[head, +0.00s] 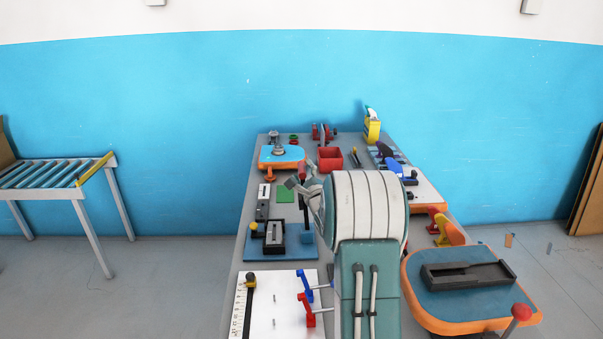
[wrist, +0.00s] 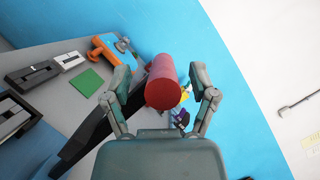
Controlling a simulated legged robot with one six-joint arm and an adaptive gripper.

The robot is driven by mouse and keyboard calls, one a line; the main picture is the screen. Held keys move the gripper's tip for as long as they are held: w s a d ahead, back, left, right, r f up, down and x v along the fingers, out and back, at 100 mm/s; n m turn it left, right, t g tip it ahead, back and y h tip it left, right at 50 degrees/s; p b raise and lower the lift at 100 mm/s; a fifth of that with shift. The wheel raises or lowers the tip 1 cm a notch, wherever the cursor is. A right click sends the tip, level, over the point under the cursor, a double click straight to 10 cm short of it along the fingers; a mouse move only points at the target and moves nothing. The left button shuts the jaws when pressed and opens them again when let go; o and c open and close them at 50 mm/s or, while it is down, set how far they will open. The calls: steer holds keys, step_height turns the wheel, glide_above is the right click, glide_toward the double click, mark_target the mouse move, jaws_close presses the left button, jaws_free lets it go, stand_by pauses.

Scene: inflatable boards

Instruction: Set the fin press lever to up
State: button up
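A black lever arm with a red cylindrical grip (wrist: 163,82) shows in the wrist view. It looks like the fin press lever, though I cannot be sure. In the head view its red grip (head: 302,171) stands above a blue block (head: 306,229) on the bench, with the black arm running down below it. My gripper (wrist: 161,78) is open, with one finger on each side of the red grip and visible gaps to both. In the head view my gripper (head: 303,183) is beside the grip, and my arm hides part of the bench behind it.
A black-and-grey fixture (head: 272,236) sits on a blue plate left of the lever. A green square (head: 285,194) and an orange-edged blue board (head: 281,156) lie farther back. A red bin (head: 330,158) stands behind. An orange-edged board (head: 460,290) with a red-knobbed lever (head: 521,312) is front right.

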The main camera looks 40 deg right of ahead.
steer(key=shift+s+d, duration=0.15)
steer(key=shift+s, duration=0.05)
steer(key=v, duration=1.1)
steer(key=shift+s+a+f, duration=0.15)
steer(key=shift+s+a, duration=0.1)
steer(key=shift+s, duration=0.05)
